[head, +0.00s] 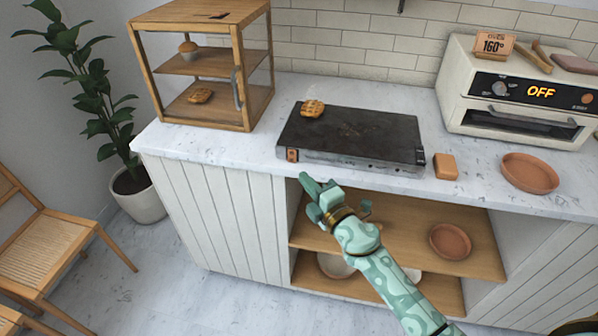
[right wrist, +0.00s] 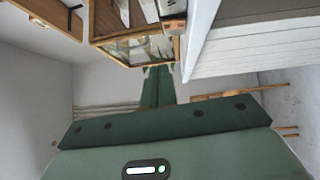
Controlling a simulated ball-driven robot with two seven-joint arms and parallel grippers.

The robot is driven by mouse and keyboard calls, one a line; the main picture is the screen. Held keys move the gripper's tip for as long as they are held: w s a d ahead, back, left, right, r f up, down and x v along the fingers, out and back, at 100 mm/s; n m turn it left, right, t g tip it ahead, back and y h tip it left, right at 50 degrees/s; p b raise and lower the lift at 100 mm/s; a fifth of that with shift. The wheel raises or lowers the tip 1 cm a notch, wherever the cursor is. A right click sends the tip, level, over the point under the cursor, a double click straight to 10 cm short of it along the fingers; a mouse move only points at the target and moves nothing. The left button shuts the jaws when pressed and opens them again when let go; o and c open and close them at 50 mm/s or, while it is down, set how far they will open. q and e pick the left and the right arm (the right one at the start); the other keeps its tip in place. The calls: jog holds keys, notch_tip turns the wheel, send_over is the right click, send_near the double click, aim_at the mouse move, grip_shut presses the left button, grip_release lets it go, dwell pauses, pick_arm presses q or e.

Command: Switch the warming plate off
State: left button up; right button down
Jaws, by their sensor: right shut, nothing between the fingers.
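The warming plate (head: 360,140) is a flat black slab on the marble counter, with a pastry (head: 312,108) on its back left part. A small orange-brown switch (head: 292,155) sits at the left end of its front edge; its on or off position is too small to tell. The switch also shows near the top of the right wrist view (right wrist: 173,25). My right gripper (head: 308,182) is shut and empty, just in front of and below the switch, apart from it. Its dark green fingers (right wrist: 157,88) point toward the counter side. My left gripper is out of view.
A wooden display case (head: 245,75) with baked goods stands left of the plate. An orange-brown block (head: 446,166), a terracotta dish (head: 530,172) and an oven (head: 520,95) reading OFF are on the right. Open shelves (head: 400,240) lie under the counter.

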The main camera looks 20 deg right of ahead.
jog(key=shift+r+v, duration=0.15)
jog(key=shift+v, duration=0.85)
jog(key=shift+r+v, duration=0.15)
jog(key=shift+v, duration=0.8)
